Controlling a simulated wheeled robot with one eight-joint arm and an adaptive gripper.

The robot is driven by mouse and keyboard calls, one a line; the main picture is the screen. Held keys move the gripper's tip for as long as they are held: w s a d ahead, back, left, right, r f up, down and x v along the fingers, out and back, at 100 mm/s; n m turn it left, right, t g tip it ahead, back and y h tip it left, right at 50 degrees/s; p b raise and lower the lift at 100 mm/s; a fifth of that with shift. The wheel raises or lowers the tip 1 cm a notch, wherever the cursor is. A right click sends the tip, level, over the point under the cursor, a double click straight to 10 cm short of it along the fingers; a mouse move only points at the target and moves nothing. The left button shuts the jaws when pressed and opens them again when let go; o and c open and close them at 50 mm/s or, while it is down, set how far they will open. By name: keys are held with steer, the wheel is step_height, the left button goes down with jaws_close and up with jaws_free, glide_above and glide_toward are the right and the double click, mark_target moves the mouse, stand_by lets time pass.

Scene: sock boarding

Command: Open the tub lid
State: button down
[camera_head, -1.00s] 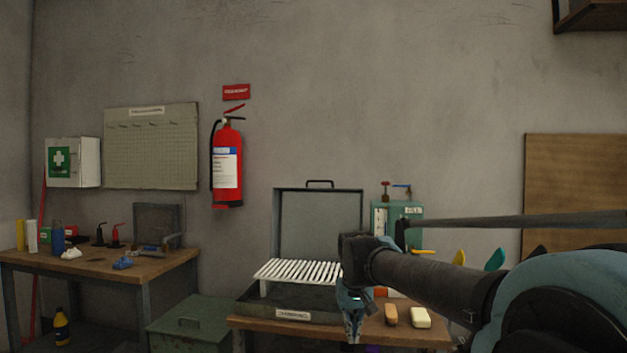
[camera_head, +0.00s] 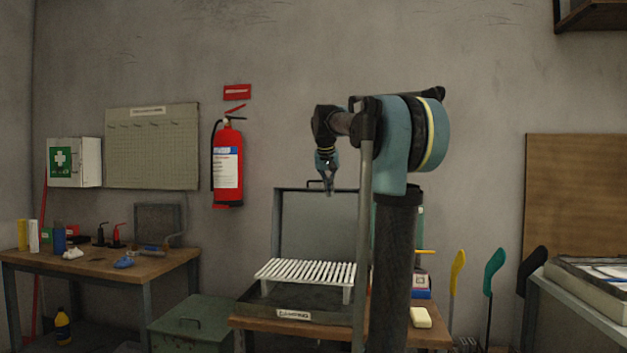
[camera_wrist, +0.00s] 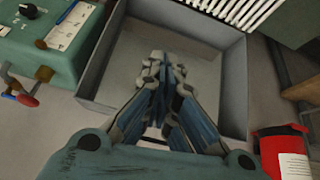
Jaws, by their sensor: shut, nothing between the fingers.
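The tub (camera_head: 262,308) is a dark box with a label on its front, on the wooden table. Its grey lid (camera_head: 310,225) stands upright at the back, with a dark handle on its top edge. The lid's shallow inner side (camera_wrist: 205,60) also shows in the wrist view. My gripper (camera_head: 328,188) is shut and empty, pointing down at the lid's top edge beside the handle. It shows in the wrist view (camera_wrist: 155,68) in front of the lid. I cannot tell whether it touches the lid. My arm hides the tub's right end.
White slats (camera_head: 305,271) form a rack over the tub. A teal machine (camera_wrist: 60,42) stands beside the lid, mostly hidden by my arm in the head view. A fire extinguisher (camera_head: 227,165) hangs on the wall left of the lid. A yellow block (camera_head: 420,317) lies on the table.

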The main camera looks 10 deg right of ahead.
steer(key=w+a+r, duration=0.1)
steer(key=w+r, duration=0.2)
steer(key=w, duration=0.5)
steer(key=w+a+r+m+t, duration=0.1)
steer(key=w+r, duration=0.3)
steer(key=w, duration=0.5)
steer(key=w+a+r+t, duration=0.1)
steer(key=w+r, duration=0.2)
steer(key=w, duration=0.6)
steer(key=shift+w+r+h, duration=0.1)
steer(key=shift+r+h, duration=0.3)
steer(key=x, duration=0.9)
steer(key=shift+s+a, duration=0.3)
steer(key=shift+s, duration=0.6)
steer(key=shift+s+a, duration=0.35)
steer(key=shift+s, duration=0.6)
